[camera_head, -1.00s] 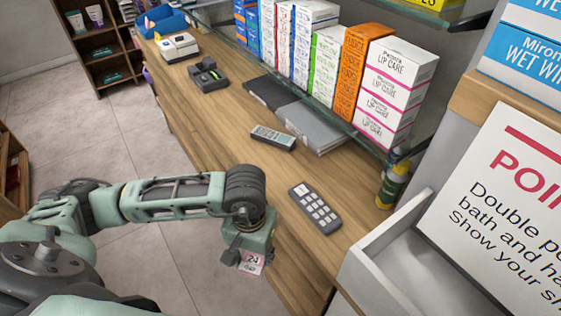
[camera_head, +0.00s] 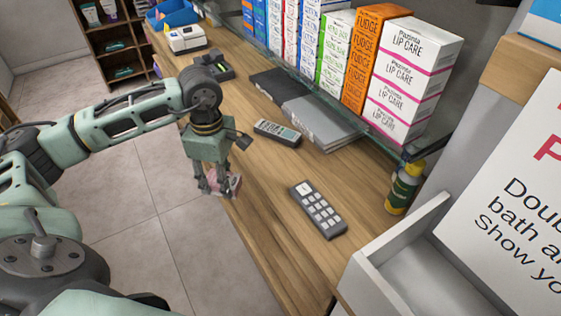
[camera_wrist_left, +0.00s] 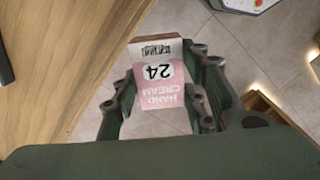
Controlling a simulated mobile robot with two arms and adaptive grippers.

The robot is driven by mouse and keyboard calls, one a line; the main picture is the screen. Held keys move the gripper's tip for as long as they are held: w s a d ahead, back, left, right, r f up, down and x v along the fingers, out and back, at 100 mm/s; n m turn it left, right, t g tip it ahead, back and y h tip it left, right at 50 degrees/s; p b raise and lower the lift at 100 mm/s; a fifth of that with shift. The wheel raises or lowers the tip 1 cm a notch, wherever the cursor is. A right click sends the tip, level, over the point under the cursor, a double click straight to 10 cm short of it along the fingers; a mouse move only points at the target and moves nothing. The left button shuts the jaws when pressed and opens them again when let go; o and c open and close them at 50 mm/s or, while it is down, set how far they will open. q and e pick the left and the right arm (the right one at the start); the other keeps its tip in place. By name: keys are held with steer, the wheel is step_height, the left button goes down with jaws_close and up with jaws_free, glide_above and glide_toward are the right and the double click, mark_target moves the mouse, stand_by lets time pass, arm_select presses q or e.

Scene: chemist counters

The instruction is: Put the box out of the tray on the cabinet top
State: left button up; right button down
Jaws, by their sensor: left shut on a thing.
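A small pink and white hand cream box (camera_head: 234,184) is held in my left gripper (camera_head: 216,188), near the left edge of the wooden cabinet top (camera_head: 265,205). In the left wrist view the box (camera_wrist_left: 160,85) sits between the two fingers, its label reading upside down and floor tiles below it. The cabinet's wooden side shows at the left there. The white tray (camera_head: 362,270) is at the lower right in the head view; the part of its inside that shows is empty. My right gripper is not in view.
A dark remote (camera_head: 318,209), a grey handset (camera_head: 277,133) and grey binders (camera_head: 318,120) lie on the top. A green and yellow bottle (camera_head: 404,188) stands by the tray. Product boxes (camera_head: 415,75) line the glass shelf. Bare wood lies around the remote.

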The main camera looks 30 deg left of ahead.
arm_select(q)
steer(key=w+d+p, duration=0.1)
steer(key=w+d, duration=0.1)
steer(key=w, duration=0.1)
steer(key=w+d+p, duration=0.1)
steer(key=w+d, duration=0.1)
steer(key=w, duration=0.2)
steer(key=w+d+p, duration=0.1)
steer(key=w+d, duration=0.1)
steer(key=w, duration=0.2)
steer(key=shift+d, duration=0.3)
steer(key=w+d, duration=0.1)
steer(key=w+d+p, duration=0.1)
steer(key=w, duration=0.1)
steer(key=shift+w+r+p, duration=0.1)
steer(key=shift+r+p, duration=0.05)
steer(key=shift+p, duration=0.15)
steer(key=shift+f+p, duration=0.35)
steer(key=shift+f, duration=0.2)
steer(key=shift+w+f, duration=0.1)
steer(key=shift+f, duration=0.2)
steer(key=shift+a, duration=0.1)
steer(key=shift+f, duration=0.2)
steer(key=o, duration=1.2)
